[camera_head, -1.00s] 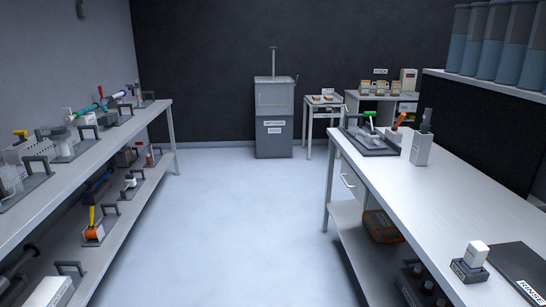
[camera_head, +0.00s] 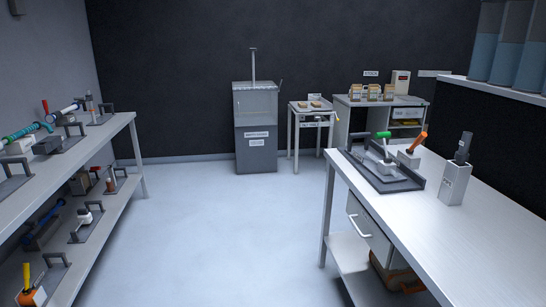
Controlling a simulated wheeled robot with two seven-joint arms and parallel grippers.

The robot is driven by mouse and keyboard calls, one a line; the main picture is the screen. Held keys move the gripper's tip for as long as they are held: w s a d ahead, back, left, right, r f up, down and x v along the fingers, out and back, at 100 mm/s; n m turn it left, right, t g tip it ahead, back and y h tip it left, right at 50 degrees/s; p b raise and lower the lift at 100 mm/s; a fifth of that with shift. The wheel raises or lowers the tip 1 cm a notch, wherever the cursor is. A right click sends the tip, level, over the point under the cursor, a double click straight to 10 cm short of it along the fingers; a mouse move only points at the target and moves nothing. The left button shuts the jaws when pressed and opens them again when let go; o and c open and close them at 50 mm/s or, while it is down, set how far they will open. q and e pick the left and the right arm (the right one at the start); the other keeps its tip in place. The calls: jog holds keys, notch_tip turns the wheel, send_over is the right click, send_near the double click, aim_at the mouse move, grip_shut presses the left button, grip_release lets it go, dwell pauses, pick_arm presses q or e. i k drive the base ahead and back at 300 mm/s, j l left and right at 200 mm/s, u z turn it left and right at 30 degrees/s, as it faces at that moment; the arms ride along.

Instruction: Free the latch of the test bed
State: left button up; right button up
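No part is clearly marked as the test bed or its latch. On the right bench a dark tray (camera_head: 391,180) carries a grey fixture with a green-tipped lever (camera_head: 384,136). An orange-handled lever (camera_head: 417,142) on a light block stands at the tray's far right edge. On the left shelf several dark plates with handles carry devices, among them a teal cylinder (camera_head: 27,130) and a yellow-handled orange device (camera_head: 30,291). Details of any latch are too small to tell. Neither of my grippers is in view.
A grey hopper-like cabinet (camera_head: 256,127) stands at the back wall, with a small table (camera_head: 311,107) and a shelf unit (camera_head: 382,101) to its right. A grey holder (camera_head: 454,184) stands on the right bench (camera_head: 490,240). The floor (camera_head: 220,230) between the benches is clear.

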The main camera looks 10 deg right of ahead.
aim_at(417, 142)
jog(key=i+z, duration=0.25)
jog(key=i, duration=0.3)
jog(key=i+j+z, duration=0.25)
jog(key=i, duration=0.25)
jog(key=i+l+z, duration=0.15)
jog(key=z, duration=0.25)
jog(key=i+z, duration=0.75)
jog(key=u, duration=0.15)
jog(key=j+z, duration=0.75)
jog(key=z, duration=0.15)
jog(key=j+z, duration=0.45)
jog(key=k+l, duration=0.05)
jog(key=l, duration=0.05)
